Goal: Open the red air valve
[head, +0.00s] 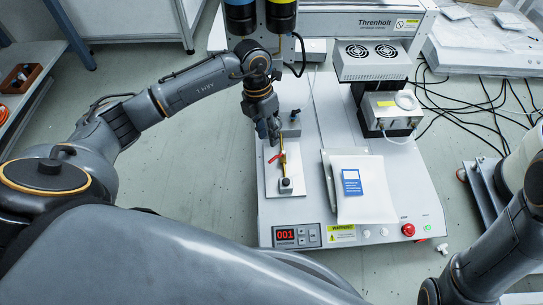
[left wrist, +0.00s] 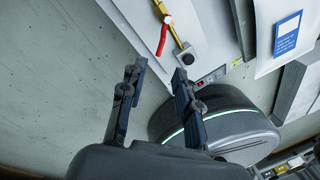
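The red air valve lever (head: 277,156) sits on a brass pipe (head: 284,168) over a white plate on the machine's left side. In the left wrist view the red lever (left wrist: 163,38) hangs down at an angle from the brass fitting, beyond the fingertips. My left gripper (head: 268,130) is just above the lever in the head view and partly covers the area behind it. In the left wrist view its two fingers (left wrist: 157,80) are apart with nothing between them. The lever is clear of both fingers. My right arm shows at the lower right, but its gripper does not show.
The pipe ends in a grey block (head: 286,186). A white pad with a blue card (head: 351,182) lies to its right. A display (head: 285,235) and a red button (head: 408,230) line the front edge. A grey box with two fans (head: 371,60) stands behind. Loose cables lie at right.

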